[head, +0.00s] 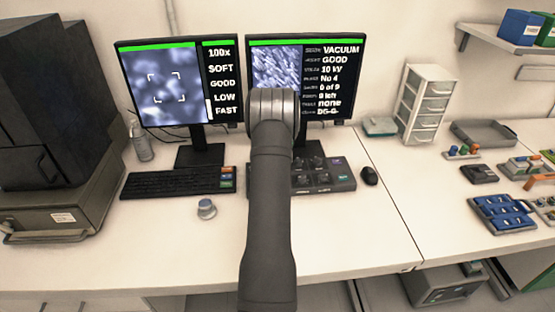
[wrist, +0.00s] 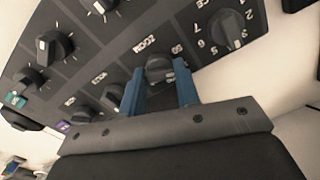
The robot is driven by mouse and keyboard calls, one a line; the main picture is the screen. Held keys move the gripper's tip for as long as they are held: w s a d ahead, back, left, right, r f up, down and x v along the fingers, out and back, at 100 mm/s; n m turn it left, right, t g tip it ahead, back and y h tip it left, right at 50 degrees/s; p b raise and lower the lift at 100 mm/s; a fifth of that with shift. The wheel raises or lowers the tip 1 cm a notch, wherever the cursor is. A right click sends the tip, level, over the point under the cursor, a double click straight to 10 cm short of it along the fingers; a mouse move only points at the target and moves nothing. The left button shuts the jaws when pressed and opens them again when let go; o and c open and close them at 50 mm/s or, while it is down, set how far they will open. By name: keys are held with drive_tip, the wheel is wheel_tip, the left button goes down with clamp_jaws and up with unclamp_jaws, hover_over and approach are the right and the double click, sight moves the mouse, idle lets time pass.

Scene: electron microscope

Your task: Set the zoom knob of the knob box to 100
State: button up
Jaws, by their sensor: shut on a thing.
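The knob box (head: 343,183) is a dark panel in front of the right monitor in the head view, partly hidden by my arm. In the wrist view its face (wrist: 68,72) shows upside down with several black knobs. The zoom knob (wrist: 160,68), under an inverted ZOOM label, sits between the two blue fingers of my gripper (wrist: 161,82). My gripper is shut on this knob; the fingers hide its sides. The left monitor (head: 180,82) reads 100x, SOFT, GOOD, LOW, FAST. My gripper is hidden behind my arm in the head view.
A numbered dial knob (wrist: 228,30) is close beside the zoom knob, and other knobs (wrist: 55,47) lie left. The right monitor (head: 340,85) stands behind the box. A keyboard (head: 170,182) is to its left, a mouse (head: 370,175) to its right.

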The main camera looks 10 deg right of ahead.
drive_tip(key=shift+m, duration=1.7)
drive_tip(key=o, duration=1)
drive_tip(key=shift+c, duration=0.2)
wheel_tip(320, 180, up, 17)
drive_tip(key=shift+r, duration=0.2)
